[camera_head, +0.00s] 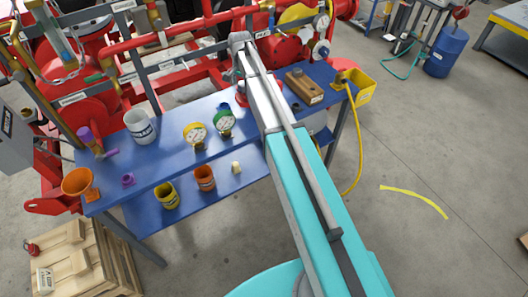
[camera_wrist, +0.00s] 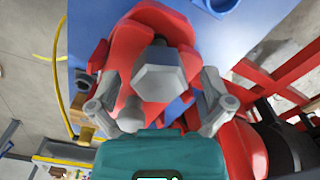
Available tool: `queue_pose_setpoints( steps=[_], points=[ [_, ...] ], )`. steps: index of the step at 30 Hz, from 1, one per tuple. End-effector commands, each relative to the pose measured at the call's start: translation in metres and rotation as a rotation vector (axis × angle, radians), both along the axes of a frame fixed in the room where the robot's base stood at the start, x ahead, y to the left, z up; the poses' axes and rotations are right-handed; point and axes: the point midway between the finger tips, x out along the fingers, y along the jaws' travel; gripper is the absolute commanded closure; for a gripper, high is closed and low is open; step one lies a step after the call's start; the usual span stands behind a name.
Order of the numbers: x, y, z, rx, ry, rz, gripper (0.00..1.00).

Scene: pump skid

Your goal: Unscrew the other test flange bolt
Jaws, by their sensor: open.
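In the wrist view a red test flange (camera_wrist: 155,25) stands on the blue bench. A large grey hex bolt head (camera_wrist: 160,75) faces the camera in front of the flange, near the middle of the view. My gripper (camera_wrist: 157,88) is open, with one grey finger on each side of the bolt head and visible gaps between. A smaller grey rounded piece (camera_wrist: 130,113) shows lower left of the bolt head; I cannot tell what it is. In the head view only a red sliver of the flange (camera_head: 242,95) shows beside my arm, which hides my gripper.
The blue bench (camera_head: 165,165) carries a white bucket (camera_head: 140,127), yellow and green gauges (camera_head: 224,121), cups, an orange funnel (camera_head: 77,183) and a wooden block (camera_head: 304,86). A yellow hose (camera_head: 359,150) hangs at its right end. Red skid pipes stand behind. The floor at right is mostly clear.

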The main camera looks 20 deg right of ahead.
Motion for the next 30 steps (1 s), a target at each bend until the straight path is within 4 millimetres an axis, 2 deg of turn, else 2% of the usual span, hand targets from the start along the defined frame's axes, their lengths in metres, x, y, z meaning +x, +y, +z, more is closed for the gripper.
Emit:
queue_pose_setpoints(
  steps=[30],
  points=[
    [0.0,0.0,0.0,0.0,0.0,-0.662,0.0]
  ],
)
